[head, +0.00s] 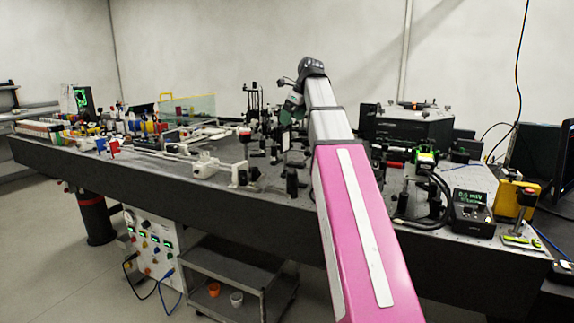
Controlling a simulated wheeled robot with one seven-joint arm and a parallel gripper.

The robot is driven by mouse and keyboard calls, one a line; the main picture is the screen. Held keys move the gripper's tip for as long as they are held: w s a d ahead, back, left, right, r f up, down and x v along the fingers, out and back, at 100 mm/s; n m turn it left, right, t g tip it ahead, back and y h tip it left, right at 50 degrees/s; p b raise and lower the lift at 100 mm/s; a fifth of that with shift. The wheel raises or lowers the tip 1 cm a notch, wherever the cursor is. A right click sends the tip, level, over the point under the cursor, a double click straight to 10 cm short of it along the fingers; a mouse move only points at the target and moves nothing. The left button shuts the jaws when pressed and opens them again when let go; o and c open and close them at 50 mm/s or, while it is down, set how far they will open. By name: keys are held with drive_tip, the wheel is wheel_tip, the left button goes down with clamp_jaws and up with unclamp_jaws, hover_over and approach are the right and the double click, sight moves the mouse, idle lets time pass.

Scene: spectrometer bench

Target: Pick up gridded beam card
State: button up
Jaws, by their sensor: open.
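My arm stretches away over the bench, and my gripper (291,106) is at its far end, small and partly lost among dark optics mounts. It is open, and I see nothing held in it. I cannot pick out the gridded beam card with certainty. A small flat yellow-green piece (521,241) lies at the bench's right front corner, but no grid can be made out on it. It is well to the right of my gripper and apart from it.
The dark optical bench (150,172) is crowded with mounts and posts. A meter box (472,212) with a lit display and a yellow block (512,199) stand at the right. A large black box (408,128) is behind my arm. A cart (237,268) stands below.

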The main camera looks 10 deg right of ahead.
sight(286, 131)
drive_tip(key=x, duration=0.9)
drive_tip(key=shift+a, duration=0.15)
drive_tip(key=c, duration=1.5)
